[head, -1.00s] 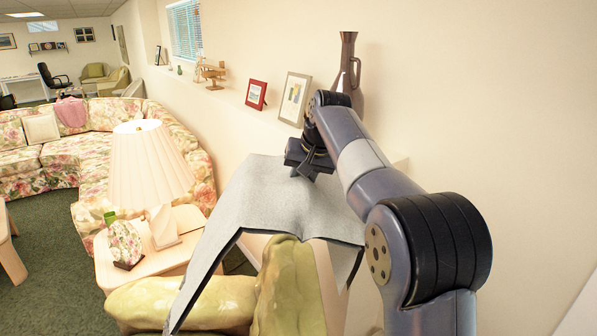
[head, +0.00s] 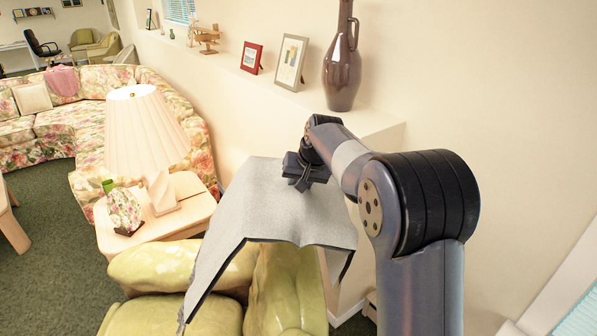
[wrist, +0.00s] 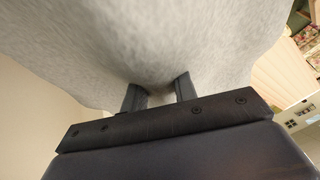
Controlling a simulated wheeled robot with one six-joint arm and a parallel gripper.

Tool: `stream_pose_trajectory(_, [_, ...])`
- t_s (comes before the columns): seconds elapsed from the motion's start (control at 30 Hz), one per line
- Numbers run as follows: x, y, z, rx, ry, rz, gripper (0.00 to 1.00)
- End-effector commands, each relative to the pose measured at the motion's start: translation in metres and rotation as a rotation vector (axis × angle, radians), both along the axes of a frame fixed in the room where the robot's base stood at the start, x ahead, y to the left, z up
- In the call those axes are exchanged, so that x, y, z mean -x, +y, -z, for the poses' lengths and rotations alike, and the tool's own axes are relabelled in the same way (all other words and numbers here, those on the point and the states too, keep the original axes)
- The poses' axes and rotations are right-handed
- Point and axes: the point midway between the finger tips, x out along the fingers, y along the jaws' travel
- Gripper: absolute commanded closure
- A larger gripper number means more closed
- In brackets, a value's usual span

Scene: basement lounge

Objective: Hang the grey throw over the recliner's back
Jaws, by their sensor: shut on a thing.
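The grey throw (head: 270,212) hangs from my gripper (head: 301,184) in the head view, held near its upper edge. It drapes down toward the yellow-green recliner (head: 285,285) and covers part of my view of it. Its left corner hangs low in front of the recliner's arm and seat. Whether the cloth touches the recliner's back cannot be told. In the wrist view the throw (wrist: 215,40) fills the upper part, and the two fingers of my gripper (wrist: 156,92) pinch a fold of it.
A side table (head: 190,215) with a pleated lamp (head: 145,130) and a floral plate (head: 124,210) stands left of the recliner. A wall ledge behind holds a tall brown vase (head: 342,70) and picture frames (head: 291,62). A floral sofa (head: 90,110) is farther left.

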Motion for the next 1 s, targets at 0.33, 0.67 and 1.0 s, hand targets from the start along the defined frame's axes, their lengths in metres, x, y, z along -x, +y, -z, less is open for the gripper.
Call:
stream_pose_trajectory(0.33, [0.000,0.000,0.049,-0.002,0.001,0.001,1.00])
stream_pose_trajectory(0.67, [0.000,0.000,0.099,0.000,0.000,0.001,1.00])
stream_pose_trajectory(1.0, [0.000,0.000,0.147,-0.001,0.000,0.001,1.00])
